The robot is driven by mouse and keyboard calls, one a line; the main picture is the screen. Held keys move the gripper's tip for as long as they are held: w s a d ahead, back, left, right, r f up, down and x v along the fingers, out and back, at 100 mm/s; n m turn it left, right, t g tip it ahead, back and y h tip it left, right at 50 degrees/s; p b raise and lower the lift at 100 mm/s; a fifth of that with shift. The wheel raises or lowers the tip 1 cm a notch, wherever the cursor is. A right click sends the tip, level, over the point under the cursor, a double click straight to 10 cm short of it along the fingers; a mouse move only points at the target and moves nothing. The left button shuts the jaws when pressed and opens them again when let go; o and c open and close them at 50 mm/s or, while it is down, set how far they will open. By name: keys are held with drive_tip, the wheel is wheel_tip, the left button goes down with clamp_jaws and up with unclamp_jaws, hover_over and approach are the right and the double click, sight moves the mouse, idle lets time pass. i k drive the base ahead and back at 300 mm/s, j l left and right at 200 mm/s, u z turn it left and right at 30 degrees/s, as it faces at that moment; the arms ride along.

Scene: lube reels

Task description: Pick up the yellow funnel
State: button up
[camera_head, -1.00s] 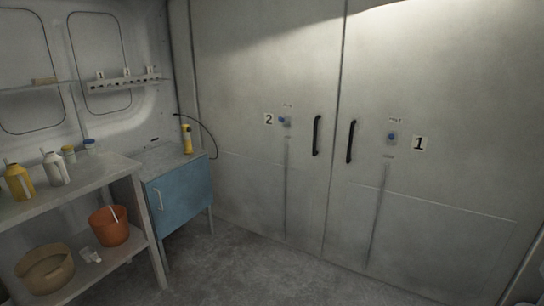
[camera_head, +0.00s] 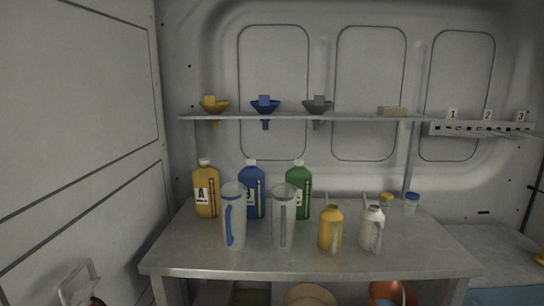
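The yellow funnel (camera_head: 214,106) sits at the left end of the wall shelf, its spout (camera_head: 215,125) hanging below the shelf. A blue funnel (camera_head: 265,106) and a grey funnel (camera_head: 317,106) sit in the same way to its right. My gripper is not in view.
Below the shelf (camera_head: 365,117) is a metal bench (camera_head: 305,259) with yellow, blue and green bottles, two clear jugs, a yellow can (camera_head: 330,228) and a white can (camera_head: 371,229). A numbered rack (camera_head: 480,129) is at right. A wall panel (camera_head: 75,130) stands at left.

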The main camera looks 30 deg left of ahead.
sight(212, 107)
drive_tip(key=i+u, duration=0.35)
drive_tip(key=u, duration=0.15)
drive_tip(key=i+l+u, duration=0.1)
drive_tip(key=i+u, duration=0.35)
drive_tip(key=i+l+u, duration=0.2)
drive_tip(key=u, duration=0.3)
drive_tip(key=i+l, duration=0.1)
drive_tip(key=l, duration=0.5)
drive_tip(key=i+l, duration=0.1)
drive_tip(key=l, duration=0.55)
drive_tip(key=i+l+u, duration=0.1)
drive_tip(key=l, duration=0.5)
